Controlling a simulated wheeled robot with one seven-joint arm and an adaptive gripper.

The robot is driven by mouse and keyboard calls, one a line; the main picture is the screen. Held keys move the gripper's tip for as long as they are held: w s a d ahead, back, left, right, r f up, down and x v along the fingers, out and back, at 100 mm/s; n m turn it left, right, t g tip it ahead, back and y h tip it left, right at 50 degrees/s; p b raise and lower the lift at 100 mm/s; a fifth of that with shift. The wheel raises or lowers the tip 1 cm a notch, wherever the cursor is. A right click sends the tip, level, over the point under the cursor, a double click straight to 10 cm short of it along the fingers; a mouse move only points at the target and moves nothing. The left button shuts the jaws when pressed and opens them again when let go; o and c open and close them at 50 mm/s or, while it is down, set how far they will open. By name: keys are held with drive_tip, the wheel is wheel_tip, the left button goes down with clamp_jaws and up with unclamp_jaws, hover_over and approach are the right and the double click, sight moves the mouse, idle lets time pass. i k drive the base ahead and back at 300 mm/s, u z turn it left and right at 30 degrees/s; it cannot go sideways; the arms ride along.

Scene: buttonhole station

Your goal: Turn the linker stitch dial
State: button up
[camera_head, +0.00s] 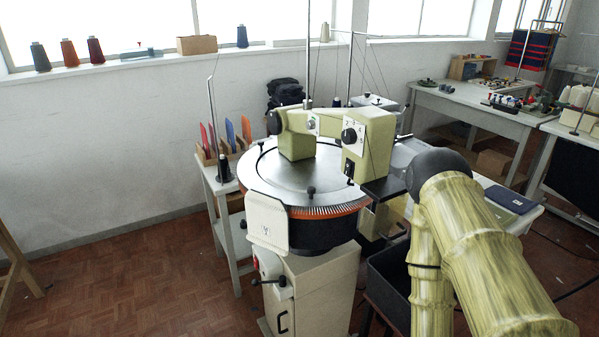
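The linker (312,185) stands in the middle, a round machine with a steel plate, a ring of fine points and an orange band, on a pale pedestal. A black dial knob (349,135) sits on a white numbered plate on the front of its green head (376,140); I take this as the stitch dial. Its exact setting is too small to read. A smaller round knob (310,124) sits on the green housing to the left. My arm rises at the right and bends down beside the machine. My gripper is not in view.
A black bin (388,285) stands right of the pedestal, close to my arm. A side table with a dark blue folded item (511,199) lies behind my arm. A small rack table (223,185) stands at the left. The parquet floor (130,285) at the left is clear.

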sight(349, 136)
drive_tip(key=z, duration=3)
drive_tip(key=k, duration=1.9)
drive_tip(key=u, duration=2.65)
